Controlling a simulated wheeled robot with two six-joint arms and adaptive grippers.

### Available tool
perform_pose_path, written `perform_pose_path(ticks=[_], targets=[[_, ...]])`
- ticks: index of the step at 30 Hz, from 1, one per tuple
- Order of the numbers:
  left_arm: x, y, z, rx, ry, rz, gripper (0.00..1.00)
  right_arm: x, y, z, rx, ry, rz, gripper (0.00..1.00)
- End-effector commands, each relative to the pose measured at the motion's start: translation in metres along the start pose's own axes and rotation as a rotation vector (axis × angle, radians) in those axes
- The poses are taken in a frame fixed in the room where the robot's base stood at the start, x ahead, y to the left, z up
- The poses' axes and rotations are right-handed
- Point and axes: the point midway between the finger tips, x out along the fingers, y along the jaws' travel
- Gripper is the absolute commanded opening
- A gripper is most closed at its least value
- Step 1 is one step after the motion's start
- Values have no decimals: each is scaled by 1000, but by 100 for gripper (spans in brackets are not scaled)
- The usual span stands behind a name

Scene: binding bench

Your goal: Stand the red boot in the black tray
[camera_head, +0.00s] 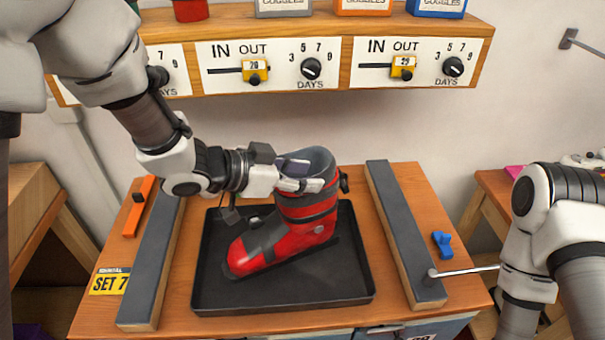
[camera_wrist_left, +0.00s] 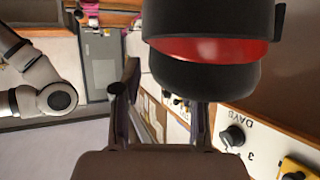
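The red boot (camera_head: 283,232) with black straps and a dark cuff stands upright in the black tray (camera_head: 340,285), toe to the lower left. Its sole looks to rest on the tray floor. My left gripper (camera_head: 303,178) is at the upper part of the boot, from the left. In the left wrist view the fingers (camera_wrist_left: 160,105) are apart with a gap between them, and the boot's dark cuff (camera_wrist_left: 210,75) fills the upper middle, partly over one finger. Whether a finger touches the boot is unclear. My right gripper is not in view.
Long grey-topped rails (camera_head: 155,265) and (camera_head: 405,230) flank the tray on the bench. An orange object (camera_head: 140,205) and a yellow SET 7 card (camera_head: 109,281) lie at left, a blue clip (camera_head: 442,244) at right. A shelf with dials (camera_head: 275,65) runs above.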

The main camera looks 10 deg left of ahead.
Motion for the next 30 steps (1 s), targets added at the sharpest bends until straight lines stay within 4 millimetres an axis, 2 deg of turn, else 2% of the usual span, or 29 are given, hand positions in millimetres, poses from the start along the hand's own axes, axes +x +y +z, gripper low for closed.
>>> perform_pose_path(ticks=[8, 11, 21, 25, 30], targets=[[-6, -1, -1, -2, 2, -2, 42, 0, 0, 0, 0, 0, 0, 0], [-22, -1, -2, -3, 6, -3, 42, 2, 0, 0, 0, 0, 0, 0], [-100, 0, -4, -3, 9, -1, 42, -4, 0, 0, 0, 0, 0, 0], [-115, 0, -2, -3, 5, 0, 42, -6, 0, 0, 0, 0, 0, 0], [-121, 0, 0, 0, 1, 0, 42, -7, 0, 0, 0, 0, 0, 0]])
